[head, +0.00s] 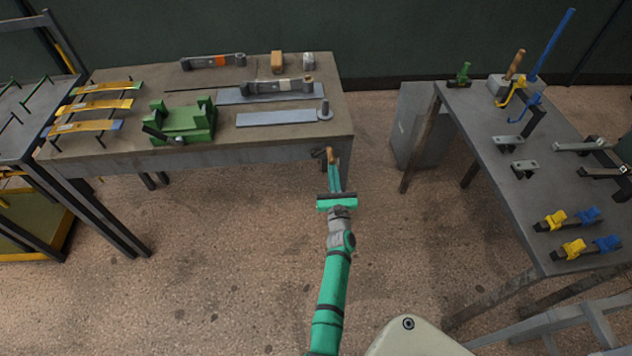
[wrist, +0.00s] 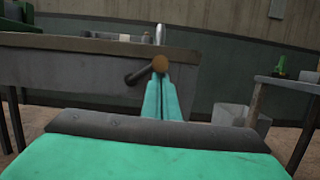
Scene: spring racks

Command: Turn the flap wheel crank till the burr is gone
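The crank (head: 319,153) sticks out from the front of the left workbench near its right corner. It has a dark arm and a brown handle (head: 330,154); in the wrist view the handle's rounded end (wrist: 160,63) points towards me. My gripper (head: 334,167) is at the handle, its teal fingers close together. In the wrist view the fingertips (wrist: 161,78) meet the underside of the handle's end. Whether they clamp it is unclear. A grey upright cylinder (head: 325,107), perhaps the flap wheel, stands above at the end of a flat metal strip (head: 276,118). No burr can be made out.
The left bench (head: 215,150) also holds a green vise (head: 182,122) and several metal parts. A grey bin (head: 416,128) stands between the benches. The right bench (head: 487,157) holds clamps and brackets. Open floor lies between them.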

